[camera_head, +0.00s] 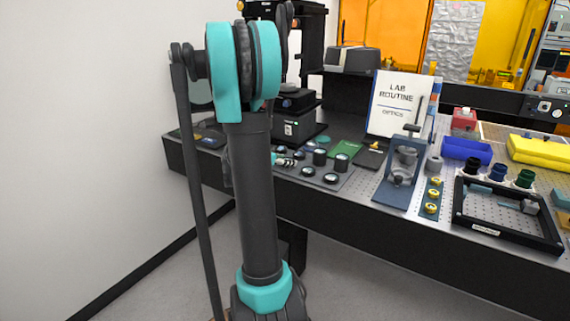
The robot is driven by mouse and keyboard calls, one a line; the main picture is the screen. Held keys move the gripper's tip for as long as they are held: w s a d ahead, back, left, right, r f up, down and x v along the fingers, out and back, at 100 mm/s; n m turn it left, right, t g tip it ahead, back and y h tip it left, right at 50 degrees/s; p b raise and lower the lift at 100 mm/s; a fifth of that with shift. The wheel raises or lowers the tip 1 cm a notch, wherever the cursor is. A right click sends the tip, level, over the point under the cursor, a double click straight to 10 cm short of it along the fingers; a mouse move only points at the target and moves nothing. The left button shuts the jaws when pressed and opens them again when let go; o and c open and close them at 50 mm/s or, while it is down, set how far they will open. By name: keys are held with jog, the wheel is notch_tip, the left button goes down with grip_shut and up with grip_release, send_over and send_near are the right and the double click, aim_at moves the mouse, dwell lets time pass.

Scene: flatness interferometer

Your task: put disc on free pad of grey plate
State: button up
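The grey plate (347,178) lies on the bench right of my arm's upright link, which hides its left part. Several dark round pieces with pale tops stand on or beside it. Low discs (308,171) and (331,178) sit near its front edge. Taller dark cylinders (320,157) and (341,163) stand behind them. Small teal and dark parts, which look like my gripper (284,160), show just right of the link, low over the plate's left side. Whether the fingers are open or hold a disc cannot be made out. A free pad cannot be told apart.
A green card (345,149) and a dark flat box (372,155) lie behind the plate. A blue-based stand (396,190) is to the right, before an upright "LAB ROUTINE" sign (396,103). A black instrument (295,120) stands behind. A white wall is left.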

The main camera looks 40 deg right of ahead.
jog(key=shift+f, duration=0.55)
jog(key=shift+f, duration=0.15)
jog(key=o, duration=1.2)
jog(key=shift+c, duration=0.2)
